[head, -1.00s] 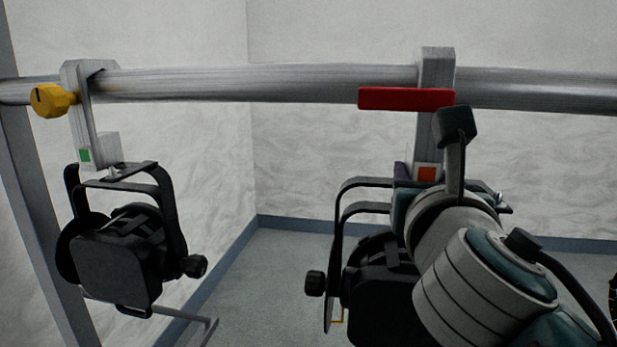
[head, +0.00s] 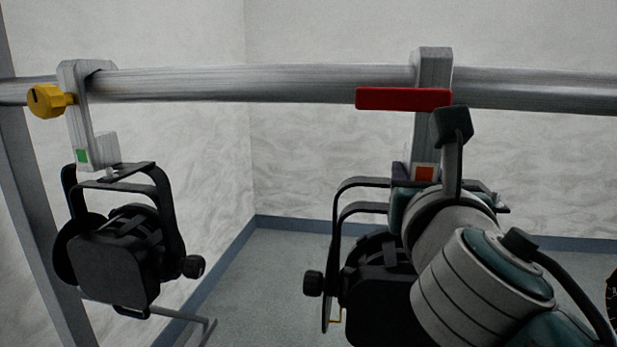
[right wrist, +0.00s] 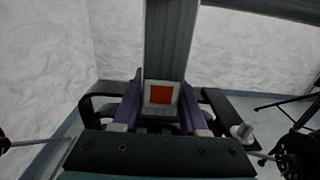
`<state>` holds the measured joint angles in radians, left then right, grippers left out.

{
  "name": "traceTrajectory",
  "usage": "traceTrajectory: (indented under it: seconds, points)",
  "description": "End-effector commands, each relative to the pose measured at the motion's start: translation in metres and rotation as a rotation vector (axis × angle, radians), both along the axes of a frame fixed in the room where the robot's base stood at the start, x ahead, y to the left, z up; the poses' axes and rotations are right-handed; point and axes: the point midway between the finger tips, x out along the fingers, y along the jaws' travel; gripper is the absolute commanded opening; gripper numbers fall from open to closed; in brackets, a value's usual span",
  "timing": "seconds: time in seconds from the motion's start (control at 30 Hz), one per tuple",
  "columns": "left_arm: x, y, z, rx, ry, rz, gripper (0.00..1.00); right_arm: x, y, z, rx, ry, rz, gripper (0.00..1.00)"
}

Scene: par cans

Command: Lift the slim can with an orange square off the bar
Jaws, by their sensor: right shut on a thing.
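The slim can (head: 372,305), black in a black yoke, hangs from the bar (head: 270,84) by a grey clamp (head: 433,66) hooked over it. An orange square on a white plate (head: 424,174) marks the clamp's lower end; the square also shows in the right wrist view (right wrist: 161,94). A red lever (head: 403,98) lies level across the clamp. My right gripper (right wrist: 162,112) is shut on the clamp's lower block, a purple finger on each side of the square. My right arm hides part of the can. My left gripper is not in view.
Another black can (head: 118,262) with a green square (head: 82,156) and a yellow knob (head: 46,101) hangs at the left. A grey post (head: 30,210) stands at the far left. Open space lies between the two cans. A dark round thing (head: 613,298) shows at the right edge.

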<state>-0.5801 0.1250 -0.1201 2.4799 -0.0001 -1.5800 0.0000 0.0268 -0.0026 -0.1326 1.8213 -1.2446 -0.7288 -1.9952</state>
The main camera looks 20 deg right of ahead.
Motion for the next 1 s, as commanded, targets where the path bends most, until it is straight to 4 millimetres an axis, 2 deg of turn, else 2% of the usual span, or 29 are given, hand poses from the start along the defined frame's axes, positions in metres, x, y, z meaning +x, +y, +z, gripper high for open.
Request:
traceTrajectory:
  seconds: [0.43,0.8,1.0]
  points:
    - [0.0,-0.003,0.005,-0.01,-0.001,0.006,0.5,0.001,0.0,0.011,-0.003,-0.011,0.001,0.0]
    - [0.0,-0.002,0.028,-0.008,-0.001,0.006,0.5,0.001,0.0,0.045,-0.005,-0.014,0.002,0.0]
    - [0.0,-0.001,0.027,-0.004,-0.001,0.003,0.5,-0.019,0.013,0.04,-0.003,-0.009,0.003,0.0]
